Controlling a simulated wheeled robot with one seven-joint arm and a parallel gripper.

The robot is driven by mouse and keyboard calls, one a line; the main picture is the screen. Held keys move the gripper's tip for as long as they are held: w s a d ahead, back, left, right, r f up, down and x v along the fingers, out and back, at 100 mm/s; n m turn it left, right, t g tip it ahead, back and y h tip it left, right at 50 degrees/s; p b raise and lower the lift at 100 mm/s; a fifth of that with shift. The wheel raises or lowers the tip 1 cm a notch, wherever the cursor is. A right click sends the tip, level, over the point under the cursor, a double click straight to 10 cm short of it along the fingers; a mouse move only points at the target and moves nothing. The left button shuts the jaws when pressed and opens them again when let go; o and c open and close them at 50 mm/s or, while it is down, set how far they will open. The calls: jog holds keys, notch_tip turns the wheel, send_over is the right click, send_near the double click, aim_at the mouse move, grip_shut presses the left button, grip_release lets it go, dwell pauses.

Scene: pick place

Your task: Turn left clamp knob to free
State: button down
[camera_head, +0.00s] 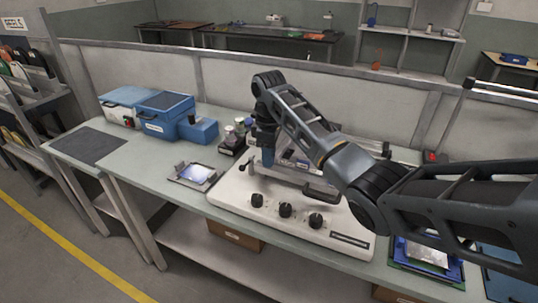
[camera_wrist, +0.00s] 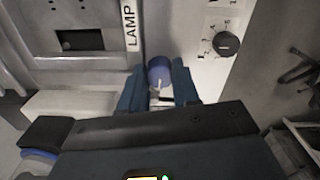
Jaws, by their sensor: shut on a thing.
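The clamp knob (camera_wrist: 158,70) is blue, with a white pointer line, and shows in the wrist view between my two blue fingers. My gripper (camera_wrist: 160,88) is shut on it, with a finger on either side. A white strip lettered "LAMP" (camera_wrist: 131,30) is beside the knob; the rest of its lettering is cut off or hidden. In the head view my gripper (camera_head: 267,158) points down at the left part of the white machine (camera_head: 235,196). The knob cannot be made out there.
A black dial (camera_wrist: 227,44) with a numbered scale is right of the knob. Several black knobs (camera_head: 285,210) line the machine's front. A small framed plate (camera_head: 196,174) and blue boxes (camera_head: 165,115) are to the left. A blue tray (camera_head: 428,262) is at the right.

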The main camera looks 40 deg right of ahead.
jog(key=shift+n, duration=0.4)
jog(key=c, duration=0.8)
grip_release()
jog(key=shift+r, duration=0.1)
notch_tip(320, 180, up, 6)
jog(key=shift+d+r, duration=0.1)
jog(key=shift+r, duration=0.7)
